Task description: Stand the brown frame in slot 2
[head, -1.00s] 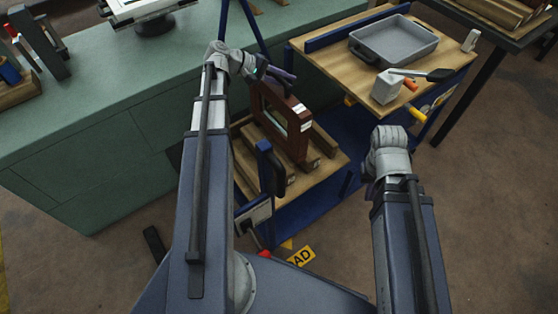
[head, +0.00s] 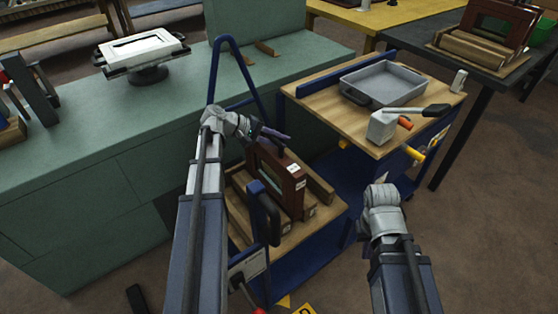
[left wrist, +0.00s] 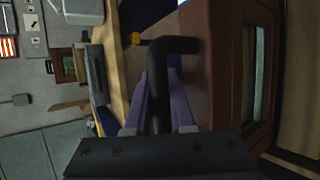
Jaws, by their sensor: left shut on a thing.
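The brown frame (head: 277,163) stands upright, or nearly so, among wooden bars (head: 319,190) on the lower shelf of a blue cart. Its reddish-brown wood (left wrist: 222,60) also fills the right of the left wrist view. My left gripper (head: 277,137) is at the frame's top, shut on its black handle, which shows between the purple fingers in the left wrist view (left wrist: 160,90). I cannot tell whether the frame rests on the shelf. No slot number is readable. My right gripper (head: 381,197) is apart, right of the cart; its fingers are hidden.
A green counter (head: 110,120) lies left. Another brown frame and wooden bars (head: 470,47) are on a dark table at top right.

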